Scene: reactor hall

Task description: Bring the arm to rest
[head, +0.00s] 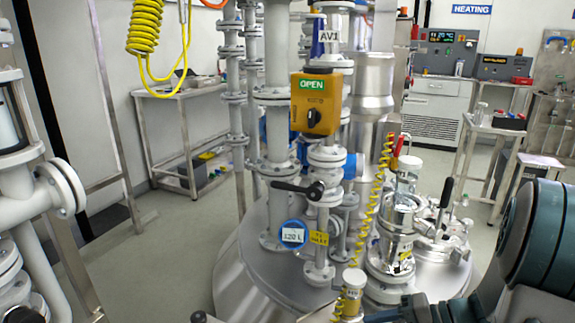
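My arm shows at the lower right as a large teal and grey link (533,240). More dark and teal parts, probably of my arm, run along the bottom edge to its left. My gripper's fingers cannot be made out in this view, so what they are doing or holding is hidden.
A steel reactor vessel (245,270) with white flanged pipes fills the middle. An orange valve box (322,103) reads OPEN. A black-handled valve (300,190) sits below it. A yellow coiled hose (145,28) hangs upper left. Carts (492,128) stand at right; grey floor is free at left.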

